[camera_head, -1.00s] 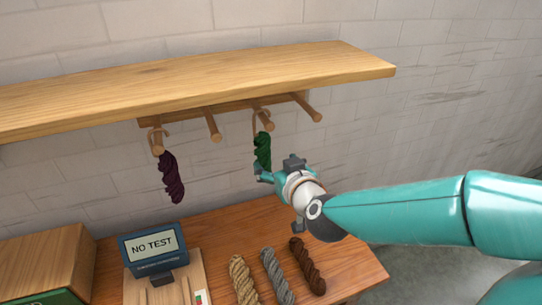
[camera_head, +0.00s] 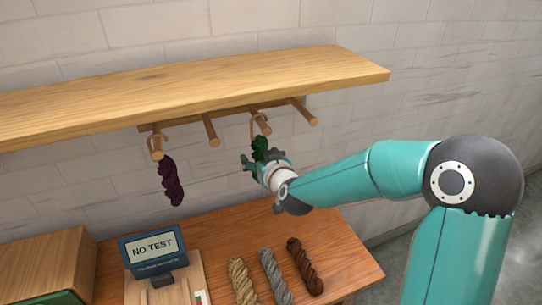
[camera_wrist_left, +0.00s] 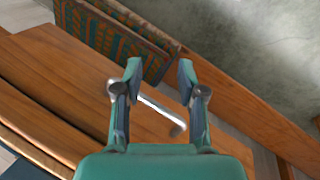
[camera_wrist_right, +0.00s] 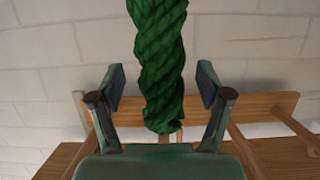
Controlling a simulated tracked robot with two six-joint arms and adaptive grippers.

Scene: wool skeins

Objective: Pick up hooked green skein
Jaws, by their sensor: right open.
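The green skein (camera_head: 260,143) hangs by a loop from a wooden peg (camera_head: 262,125) under the shelf. In the right wrist view the twisted green skein (camera_wrist_right: 160,65) hangs down between the two fingers, with a gap on each side. My right gripper (camera_head: 262,162) is open around its lower part, which it partly hides in the head view; the right gripper (camera_wrist_right: 162,88) also shows in its own wrist view. My left gripper (camera_wrist_left: 160,78) is open, with no object held between its fingers; it is outside the head view.
A purple skein (camera_head: 171,182) hangs from a peg at the left. Beige (camera_head: 241,281), grey (camera_head: 276,277) and brown (camera_head: 304,266) skeins lie on the table (camera_head: 345,262). The shelf (camera_head: 200,88) overhangs the pegs.

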